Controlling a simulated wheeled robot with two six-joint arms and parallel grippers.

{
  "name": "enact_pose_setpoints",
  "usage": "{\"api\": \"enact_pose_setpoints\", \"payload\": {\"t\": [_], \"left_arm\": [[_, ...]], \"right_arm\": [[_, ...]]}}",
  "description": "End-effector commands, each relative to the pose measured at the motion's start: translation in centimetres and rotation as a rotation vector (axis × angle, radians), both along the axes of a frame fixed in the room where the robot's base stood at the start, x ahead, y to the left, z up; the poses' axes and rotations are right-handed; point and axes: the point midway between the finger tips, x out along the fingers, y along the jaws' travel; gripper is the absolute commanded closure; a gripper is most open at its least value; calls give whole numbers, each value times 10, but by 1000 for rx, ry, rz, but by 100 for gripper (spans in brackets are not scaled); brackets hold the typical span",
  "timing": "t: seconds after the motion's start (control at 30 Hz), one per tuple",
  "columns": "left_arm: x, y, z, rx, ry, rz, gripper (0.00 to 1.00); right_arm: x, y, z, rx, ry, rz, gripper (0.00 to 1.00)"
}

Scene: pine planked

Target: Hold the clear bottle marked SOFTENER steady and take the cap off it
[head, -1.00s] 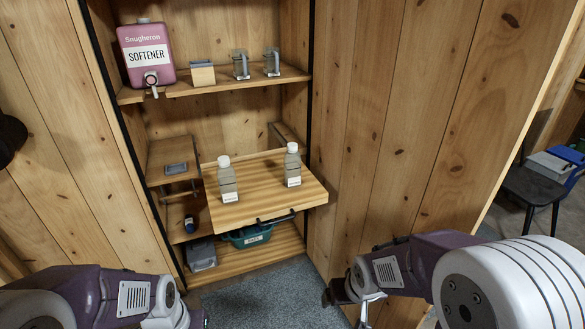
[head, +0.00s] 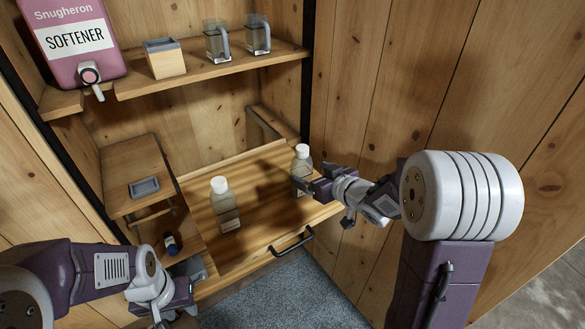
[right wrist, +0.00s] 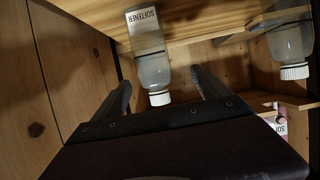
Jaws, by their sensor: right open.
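A clear bottle with a white cap (head: 302,152) stands upright on the right of the wooden fold-down shelf. In the right wrist view, which is upside down, its label reads SOFTENER (right wrist: 148,45). My right gripper (head: 308,184) is open at this bottle, whose body shows between the spread fingers in the wrist view; contact is not visible. A second clear, white-capped bottle (head: 225,205) stands upright to the left; it also shows in the wrist view (right wrist: 291,42). My left gripper (head: 178,312) is low at the left, away from both bottles, its fingers unclear.
The fold-down shelf (head: 262,222) has a dark front handle (head: 292,241). Above, a shelf holds a pink SOFTENER dispenser (head: 75,40), a wooden box (head: 164,62) and two glass mugs (head: 217,42). A grey tray (head: 144,187) lies left. A plank wall stands close on the right.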

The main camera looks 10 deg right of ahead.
Motion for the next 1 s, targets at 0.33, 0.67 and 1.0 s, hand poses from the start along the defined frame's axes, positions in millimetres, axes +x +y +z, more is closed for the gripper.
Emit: {"api": "enact_pose_setpoints", "payload": {"t": [0.33,0.67,1.0], "left_arm": [[0,0,-10,0,1,0,64],[0,0,-19,0,0,0,64],[0,0,-25,0,0,0,64]], "right_arm": [[22,-1,-14,0,3,-16,15],[47,5,-27,-1,4,-17,15],[80,13,-39,0,4,-19,15]]}}
